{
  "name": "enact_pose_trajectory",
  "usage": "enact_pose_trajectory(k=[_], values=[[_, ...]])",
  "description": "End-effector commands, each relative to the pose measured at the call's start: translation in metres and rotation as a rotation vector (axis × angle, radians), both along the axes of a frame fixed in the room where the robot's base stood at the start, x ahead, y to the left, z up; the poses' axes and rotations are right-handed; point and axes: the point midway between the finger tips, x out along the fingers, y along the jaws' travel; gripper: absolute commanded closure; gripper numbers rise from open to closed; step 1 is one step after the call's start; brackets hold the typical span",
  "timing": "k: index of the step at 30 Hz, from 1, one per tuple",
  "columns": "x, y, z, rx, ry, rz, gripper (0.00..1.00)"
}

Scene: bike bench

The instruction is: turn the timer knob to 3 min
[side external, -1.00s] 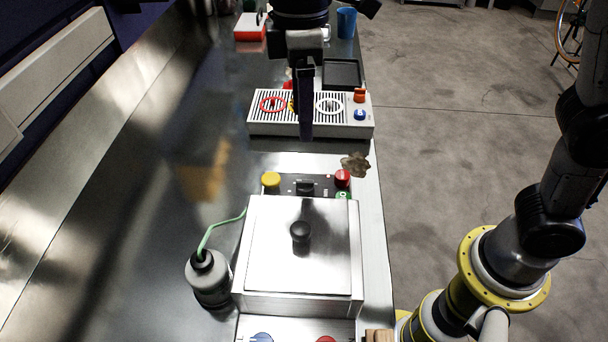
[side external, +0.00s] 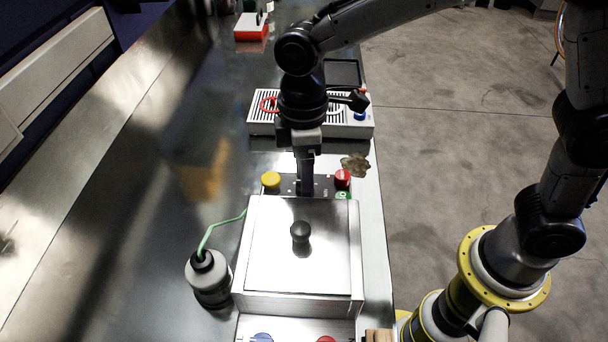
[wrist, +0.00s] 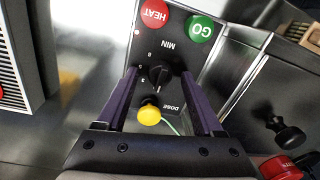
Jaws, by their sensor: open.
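The timer knob (wrist: 158,75) is a small black dial on a dark panel (wrist: 180,50) marked MIN. Small numbers ring it, but I cannot read its setting surely. In the wrist view my gripper (wrist: 160,88) is open, with one finger on each side of the knob and a gap to it. In the side external view my gripper (side external: 305,190) points down at the panel, and its fingers hide the knob. I cannot tell the fingertips' exact height.
Around the knob are a yellow DOSE button (wrist: 149,115), a red HEAT button (wrist: 154,12) and a green GO button (wrist: 200,29). A steel lidded box (side external: 265,250) with a black handle stands in front. A slotted grey unit (side external: 262,126) stands behind. A bottle (side external: 208,280) is left.

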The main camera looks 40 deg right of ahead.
Motion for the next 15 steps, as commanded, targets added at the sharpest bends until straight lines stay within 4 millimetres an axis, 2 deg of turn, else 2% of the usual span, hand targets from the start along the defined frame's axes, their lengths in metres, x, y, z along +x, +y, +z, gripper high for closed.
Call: enact_pose_trajectory(k=[7, 15], values=[[-0.0001, -0.0001, -0.0006, 0.0, 0.0, 0.0, 0.33], [0.0001, 0.0, -0.0002, 0.0, 0.0, 0.0, 0.82]])
